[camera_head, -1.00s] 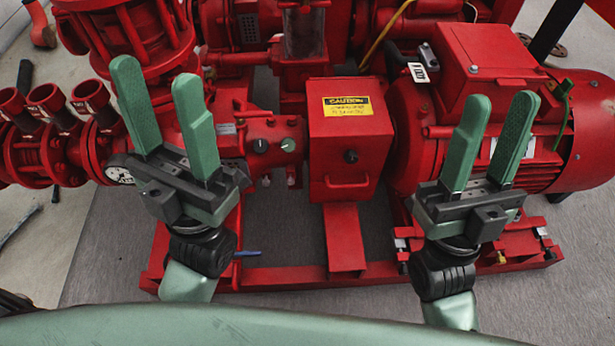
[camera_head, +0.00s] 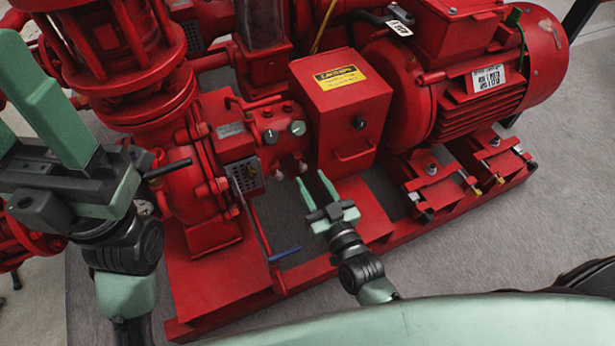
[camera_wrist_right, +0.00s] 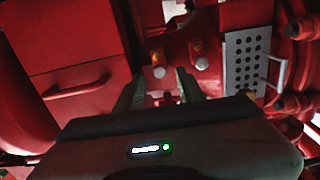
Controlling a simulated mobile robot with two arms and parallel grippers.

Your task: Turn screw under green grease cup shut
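The green grease cup (camera_head: 297,128) is a small round pale-green cap on the red pump housing, beside a darker cap (camera_head: 270,136). Below it is a small metal screw (camera_head: 303,167), which seems to be the screw (camera_wrist_right: 158,72) in the right wrist view. My right gripper (camera_head: 311,177) is open, its fingertips just below and in front of that screw. In the wrist view the screw appears between the fingers (camera_wrist_right: 160,85); I cannot tell whether they touch it. My left gripper (camera_head: 12,95) is open and empty at the left edge, partly cut off.
A red box (camera_head: 345,105) with a yellow caution label and handle stands right of the cups. A perforated plate (camera_wrist_right: 245,62) and a second screw (camera_wrist_right: 202,63) are close by. Grey floor (camera_head: 470,245) is free in front.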

